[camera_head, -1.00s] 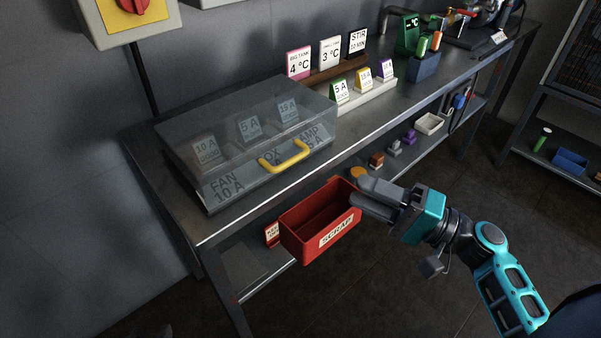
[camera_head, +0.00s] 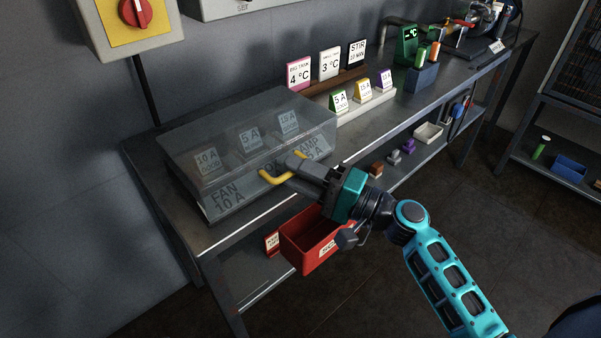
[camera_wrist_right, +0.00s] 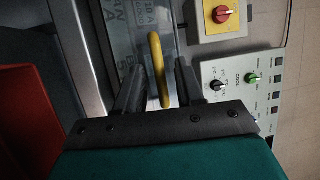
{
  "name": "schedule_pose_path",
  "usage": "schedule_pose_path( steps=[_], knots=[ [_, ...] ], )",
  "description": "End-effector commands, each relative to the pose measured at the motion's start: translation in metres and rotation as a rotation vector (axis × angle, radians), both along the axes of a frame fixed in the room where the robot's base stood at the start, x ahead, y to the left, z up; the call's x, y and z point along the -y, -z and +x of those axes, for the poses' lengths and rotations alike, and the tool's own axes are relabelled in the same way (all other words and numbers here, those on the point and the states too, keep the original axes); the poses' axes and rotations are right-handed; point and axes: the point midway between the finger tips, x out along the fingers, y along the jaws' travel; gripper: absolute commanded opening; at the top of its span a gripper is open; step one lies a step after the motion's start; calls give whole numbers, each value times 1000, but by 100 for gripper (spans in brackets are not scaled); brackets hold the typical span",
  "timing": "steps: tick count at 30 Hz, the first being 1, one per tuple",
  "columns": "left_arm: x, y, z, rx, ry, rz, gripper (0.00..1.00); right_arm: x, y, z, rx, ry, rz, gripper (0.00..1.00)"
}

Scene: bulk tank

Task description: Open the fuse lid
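The fuse lid (camera_head: 228,118) is a clear, smoky cover over the fuse box on the bench at the left, and it is down. Tagged fuses of 10 A, 5 A and 15 A show through it. Its yellow handle (camera_head: 275,178) sits on the front edge and also shows in the right wrist view (camera_wrist_right: 157,62). My right gripper (camera_head: 291,169) is at the handle. In the right wrist view its two fingers (camera_wrist_right: 160,85) stand apart with the handle between them, with gaps visible on both sides. My left gripper is not in view.
A red scrap bin (camera_head: 309,238) hangs below the bench's front edge, under my right arm. Small fuse tags (camera_head: 363,92) stand on the bench right of the box. A yellow panel with a red knob (camera_head: 135,13) is on the wall behind.

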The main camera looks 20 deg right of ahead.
Motion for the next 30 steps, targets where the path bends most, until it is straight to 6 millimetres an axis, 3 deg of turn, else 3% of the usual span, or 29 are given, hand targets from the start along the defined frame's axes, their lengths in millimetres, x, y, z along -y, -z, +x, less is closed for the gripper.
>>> schedule_pose_path(
  steps=[4, 15, 30],
  knots=[
    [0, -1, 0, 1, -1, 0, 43, 0, 0, 0, 0, 0, 0, 36],
    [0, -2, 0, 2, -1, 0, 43, 0, 0, 0, 1, 0, 1, 1],
    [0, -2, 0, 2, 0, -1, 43, 0, 0, 0, 0, 0, 0, 0]
  ],
)
